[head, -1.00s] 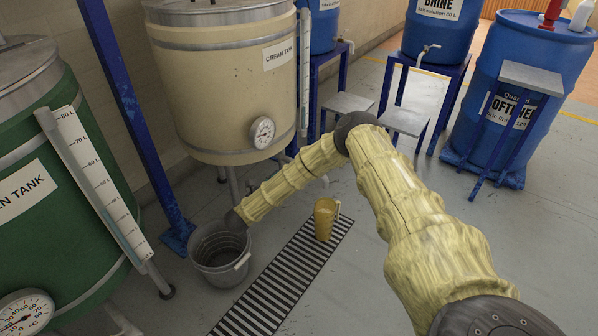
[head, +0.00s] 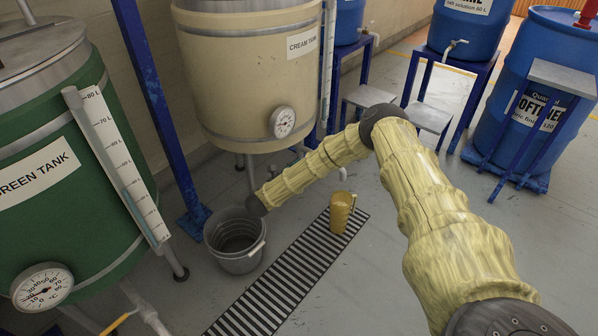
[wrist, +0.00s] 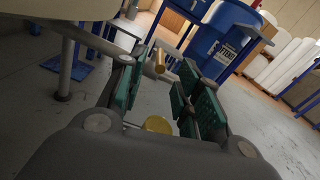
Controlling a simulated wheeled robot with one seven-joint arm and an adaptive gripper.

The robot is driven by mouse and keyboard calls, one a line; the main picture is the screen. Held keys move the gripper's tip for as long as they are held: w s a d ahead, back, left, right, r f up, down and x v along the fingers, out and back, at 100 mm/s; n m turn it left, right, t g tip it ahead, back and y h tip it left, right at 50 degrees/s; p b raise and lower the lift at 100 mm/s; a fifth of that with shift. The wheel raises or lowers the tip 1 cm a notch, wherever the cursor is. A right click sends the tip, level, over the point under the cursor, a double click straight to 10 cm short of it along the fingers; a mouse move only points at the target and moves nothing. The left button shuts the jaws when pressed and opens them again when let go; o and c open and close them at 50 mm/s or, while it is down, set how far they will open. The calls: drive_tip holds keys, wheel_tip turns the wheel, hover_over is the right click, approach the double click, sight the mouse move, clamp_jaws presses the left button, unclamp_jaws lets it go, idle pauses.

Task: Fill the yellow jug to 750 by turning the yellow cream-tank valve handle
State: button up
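The cream tank (head: 240,90) stands at the back in the head view, with a dial on its front. The yellow jug (head: 342,214) stands upright on the striped floor grate below a small pale spout end (head: 342,174). Its level cannot be read. My forearm hides the cream-tank valve and my gripper in the head view. In the wrist view my gripper (wrist: 157,92) is open, its green-padded fingers apart. A yellow cylinder, apparently the valve handle (wrist: 161,63), shows between and beyond the fingers, without clear contact. A yellow round shape lower down is probably the jug (wrist: 158,124), partly hidden.
A grey bucket (head: 235,258) stands close to my wrist, left of the grate (head: 275,290). The green tank (head: 60,190) is at left, with a blue post (head: 160,110) beside it. Blue barrels (head: 520,120) on stands are at right. Grey floor is open at centre right.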

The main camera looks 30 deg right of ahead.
drive_tip(key=shift+b+x, duration=1.2)
drive_tip(key=shift+x, duration=3.2)
clamp_jaws()
